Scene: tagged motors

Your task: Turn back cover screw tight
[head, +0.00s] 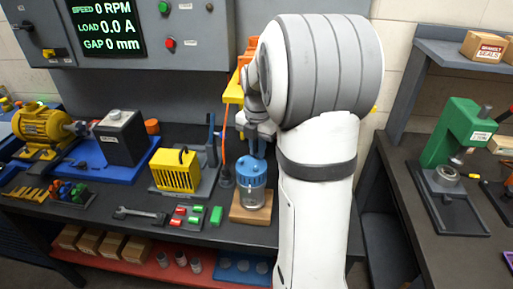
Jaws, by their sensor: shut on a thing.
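A small motor (250,196) with a clear or grey body stands upright on a brown wooden block. A blue back cover (252,173) sits on its top. My gripper (258,143) points down right above the cover. It is shut on a small bluish upright piece (258,151) that reaches down towards the cover. I cannot tell whether this piece is the screw itself or a tool, or how far the screw is in. My arm hides part of the area to the right of the motor.
Left of the motor, green and red blocks (181,212), a wrench (139,213) and a yellow caged unit (175,171) lie on the bench. An orange cable (224,143) hangs close to my gripper. A green press (453,135) stands on the right bench.

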